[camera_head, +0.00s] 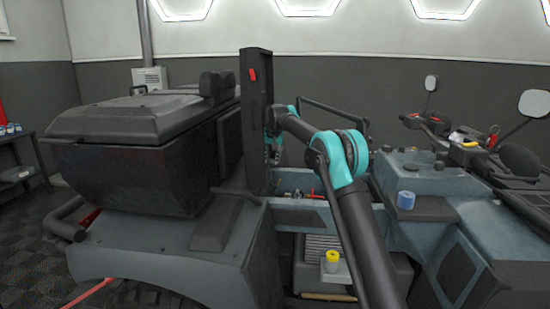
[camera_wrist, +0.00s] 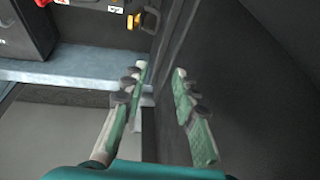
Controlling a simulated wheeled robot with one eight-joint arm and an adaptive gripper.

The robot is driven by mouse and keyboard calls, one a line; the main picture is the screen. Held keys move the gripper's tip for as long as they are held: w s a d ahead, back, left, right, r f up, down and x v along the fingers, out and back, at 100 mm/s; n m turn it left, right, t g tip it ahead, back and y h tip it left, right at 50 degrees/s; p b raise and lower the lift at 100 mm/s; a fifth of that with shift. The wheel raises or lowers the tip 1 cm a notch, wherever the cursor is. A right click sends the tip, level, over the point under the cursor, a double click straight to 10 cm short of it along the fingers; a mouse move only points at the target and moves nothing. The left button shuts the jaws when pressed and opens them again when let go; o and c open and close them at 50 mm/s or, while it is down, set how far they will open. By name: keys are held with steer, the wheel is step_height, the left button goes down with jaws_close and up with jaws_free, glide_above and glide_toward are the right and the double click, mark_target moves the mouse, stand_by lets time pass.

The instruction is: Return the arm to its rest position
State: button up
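My arm, dark with teal joints, reaches from the lower right of the head view up to the open middle of a quad-type vehicle. My gripper (camera_head: 273,150) is small and partly hidden there, close to the right edge of an upright dark panel (camera_head: 257,95). In the wrist view my gripper (camera_wrist: 160,72) has its two green-grey fingers spread apart, with nothing clearly held between them. A dark panel surface (camera_wrist: 260,85) fills the right side of that view, and its edge runs behind the fingers. Whether a finger touches it I cannot tell.
A black rear box (camera_head: 130,165) stands left of the panel. Handlebars and mirrors (camera_head: 532,103) are at the right. Open air lies above the vehicle.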

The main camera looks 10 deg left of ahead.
steer(key=s+d+f+h, duration=0.1)
steer(key=s+d+f, duration=0.2)
steer(key=s+d, duration=2)
steer(key=s+d+f, duration=0.4)
steer(key=s+f, duration=0.1)
steer(key=s, duration=0.6)
steer(key=s+d+f, duration=0.5)
steer(key=s+f, duration=0.1)
steer(key=s, duration=0.5)
steer(key=s+d+f, duration=0.4)
steer(key=s+f, duration=0.1)
steer(key=s, duration=0.7)
steer(key=shift+d+f+h, duration=0.2)
steer(key=shift+f+h, duration=0.1)
steer(key=shift+f, duration=0.05)
steer(key=shift+r, duration=0.5)
